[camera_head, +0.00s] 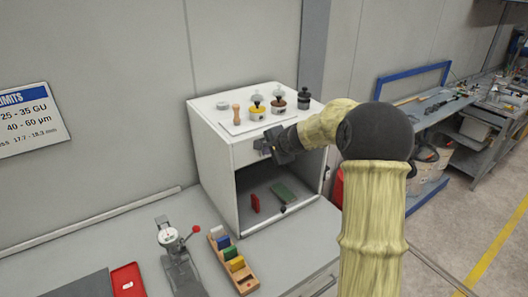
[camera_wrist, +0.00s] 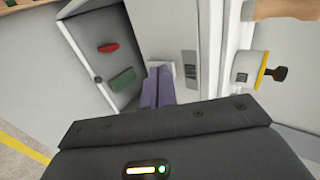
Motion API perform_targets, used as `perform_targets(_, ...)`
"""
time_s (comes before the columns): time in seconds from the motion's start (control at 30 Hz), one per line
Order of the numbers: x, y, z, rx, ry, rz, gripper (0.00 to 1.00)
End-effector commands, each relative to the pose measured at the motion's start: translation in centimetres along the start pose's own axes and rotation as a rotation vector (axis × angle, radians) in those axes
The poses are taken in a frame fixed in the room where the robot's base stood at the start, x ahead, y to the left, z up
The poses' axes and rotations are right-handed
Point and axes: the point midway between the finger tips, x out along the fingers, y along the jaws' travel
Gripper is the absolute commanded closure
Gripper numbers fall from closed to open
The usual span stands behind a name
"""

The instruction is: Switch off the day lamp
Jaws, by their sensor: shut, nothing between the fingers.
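The white light booth (camera_head: 213,160) stands on the bench with its front open. My gripper (camera_head: 264,147) is shut and empty, at the booth's upper front panel. In the wrist view, my gripper's purple-grey fingers (camera_wrist: 158,88) lie together, their tips close to a pale piece on that panel. I cannot tell whether they touch. Small grey controls (camera_wrist: 190,72) sit on the panel just right of the fingertips; their labels and positions are too small to read. The lamp itself is hidden, and the booth's inside looks dim.
A red panel (camera_head: 255,203) and a green panel (camera_head: 284,192) lie inside the booth. Pots and a wooden-handled tool (camera_head: 237,115) stand on its top. A gauge stand (camera_head: 175,256), a wooden rack (camera_head: 232,262) and a red tray (camera_head: 127,279) are on the bench in front.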

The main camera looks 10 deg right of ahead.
Motion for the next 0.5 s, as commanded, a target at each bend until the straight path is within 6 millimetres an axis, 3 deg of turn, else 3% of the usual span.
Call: perform_targets(0.5,-1.0,-1.1,-0.1,0.001,0.002,0.000,1.00)
